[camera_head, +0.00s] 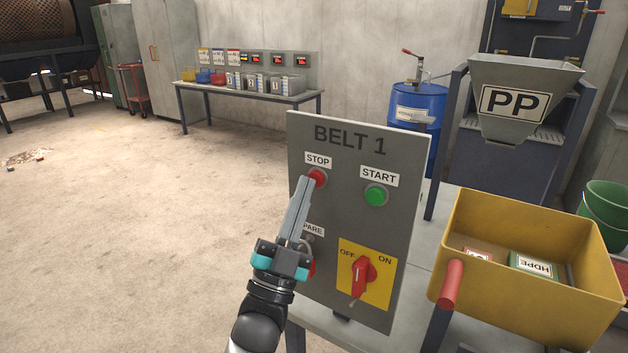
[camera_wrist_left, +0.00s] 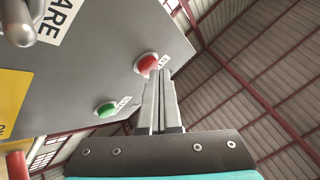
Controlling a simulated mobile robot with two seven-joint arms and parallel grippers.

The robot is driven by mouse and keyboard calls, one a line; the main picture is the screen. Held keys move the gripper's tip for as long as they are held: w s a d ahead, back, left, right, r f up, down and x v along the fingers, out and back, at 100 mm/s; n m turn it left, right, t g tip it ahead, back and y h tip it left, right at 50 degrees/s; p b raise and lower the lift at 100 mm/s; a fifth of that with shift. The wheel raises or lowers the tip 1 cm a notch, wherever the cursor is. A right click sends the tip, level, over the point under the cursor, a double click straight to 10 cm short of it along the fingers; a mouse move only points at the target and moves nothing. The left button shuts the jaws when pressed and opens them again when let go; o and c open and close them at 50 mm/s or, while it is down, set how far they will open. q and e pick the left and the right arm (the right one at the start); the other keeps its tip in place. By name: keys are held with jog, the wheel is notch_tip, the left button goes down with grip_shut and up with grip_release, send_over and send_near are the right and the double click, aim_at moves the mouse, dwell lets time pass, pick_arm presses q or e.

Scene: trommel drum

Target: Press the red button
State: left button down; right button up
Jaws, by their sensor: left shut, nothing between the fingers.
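The red button (camera_head: 318,177) sits under a STOP label on the upright grey BELT 1 panel (camera_head: 345,210). The red button also shows in the left wrist view (camera_wrist_left: 147,64). My left gripper (camera_head: 306,186) is shut and empty, with its fingertips at the lower left of the red button in the head view. In the left wrist view the fingertips (camera_wrist_left: 160,74) overlap the button's right edge. I cannot tell whether they touch it. My right gripper is not in view.
A green START button (camera_head: 376,195) is right of the red one. A red OFF/ON switch (camera_head: 362,277) is lower on the panel. A yellow bin (camera_head: 500,297) with a red handle stands to the right. Open floor lies to the left.

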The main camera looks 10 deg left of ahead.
pick_arm(q)
jog(key=shift+w+d, duration=0.15)
jog(key=shift+w, duration=0.1)
dwell(0.6)
jog(key=shift+s+a+p, duration=0.35)
jog(key=shift+s, duration=0.45)
jog(key=s, duration=0.1)
jog(key=s+a+p, duration=0.1)
jog(key=s, duration=0.1)
jog(key=s+p, duration=0.1)
jog(key=shift+s+a, duration=0.35)
jog(key=shift+f, duration=0.1)
